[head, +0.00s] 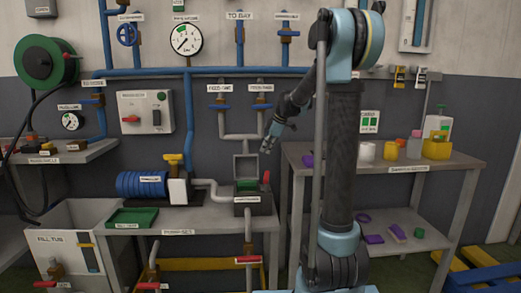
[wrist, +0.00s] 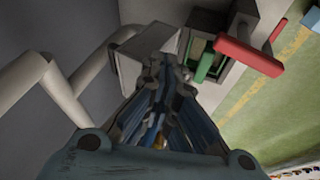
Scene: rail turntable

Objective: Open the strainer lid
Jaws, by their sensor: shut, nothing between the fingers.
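The strainer (head: 252,206) is a dark grey box on the right end of the pump bench. Its grey lid (head: 245,165) stands upright at the back, and a green part (head: 247,186) shows in the open top. In the wrist view the green part (wrist: 204,66) shows in the opening, with the lid (wrist: 130,62) to its left. A red piece (head: 266,178) is at the box's right side. My gripper (head: 266,146) is shut and empty, above and a little right of the lid in the head view. In the wrist view my gripper (wrist: 168,70) partly covers the lid; contact cannot be told.
A white pipe (head: 211,187) joins the box from the left, beside a blue ribbed motor (head: 141,184). A green tray (head: 133,217) lies at the bench's front left. A red valve handle (head: 248,259) hangs below. A shelf table (head: 400,165) with several items stands right.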

